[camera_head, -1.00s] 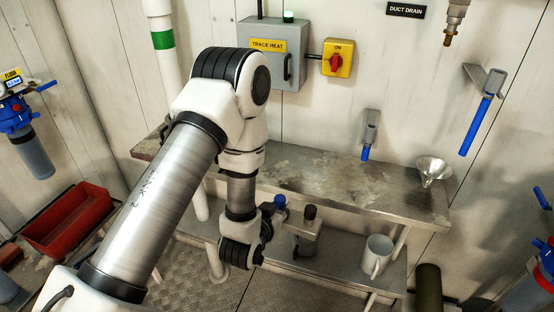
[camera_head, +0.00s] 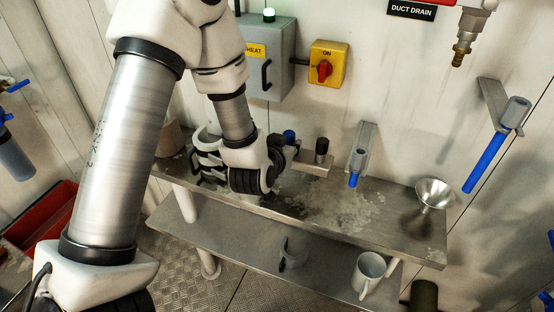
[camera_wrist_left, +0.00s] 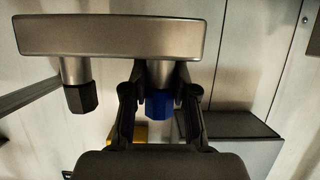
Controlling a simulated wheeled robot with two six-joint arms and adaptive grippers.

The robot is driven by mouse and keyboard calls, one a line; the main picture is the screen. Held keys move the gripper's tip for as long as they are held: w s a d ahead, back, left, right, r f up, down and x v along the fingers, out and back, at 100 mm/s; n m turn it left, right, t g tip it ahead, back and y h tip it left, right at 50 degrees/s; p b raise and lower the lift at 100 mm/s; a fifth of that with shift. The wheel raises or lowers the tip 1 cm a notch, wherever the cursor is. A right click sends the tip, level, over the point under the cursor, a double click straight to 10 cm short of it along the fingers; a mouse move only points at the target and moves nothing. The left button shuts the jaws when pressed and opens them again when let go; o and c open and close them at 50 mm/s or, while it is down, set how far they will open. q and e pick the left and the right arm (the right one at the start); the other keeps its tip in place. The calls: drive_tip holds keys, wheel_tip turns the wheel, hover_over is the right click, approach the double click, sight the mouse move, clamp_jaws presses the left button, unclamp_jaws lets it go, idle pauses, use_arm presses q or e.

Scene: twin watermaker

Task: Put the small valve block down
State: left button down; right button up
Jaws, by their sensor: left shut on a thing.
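The small valve block (camera_head: 316,163) is a grey metal bar with a black knob and a blue knob. My left gripper (camera_head: 284,146) is shut on it at the blue-knob end, over the upper metal bench (camera_head: 390,228). Whether the block touches the bench I cannot tell. In the left wrist view the bar (camera_wrist_left: 110,37) lies across the top, with the black fitting (camera_wrist_left: 80,98) free at left. The left gripper's fingers (camera_wrist_left: 160,82) stand on both sides of the blue fitting (camera_wrist_left: 158,104). My right gripper is not in view.
A metal funnel (camera_head: 434,194) stands at the bench's right end. A blue-handled wall fitting (camera_head: 357,160) hangs just right of the block. A white mug (camera_head: 368,272) and a grey item (camera_head: 292,252) are on the lower shelf. The bench's middle is clear.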

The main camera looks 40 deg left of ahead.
use_arm(q)
drive_tip(key=f, duration=0.8)
drive_tip(key=shift+s+f+p, duration=0.3)
drive_tip(key=shift+f, duration=0.05)
drive_tip(key=shift+f, duration=0.1)
drive_tip(key=c, duration=1)
unclamp_jaws()
drive_tip(key=shift+o, duration=0.4)
drive_tip(key=shift+s, duration=0.1)
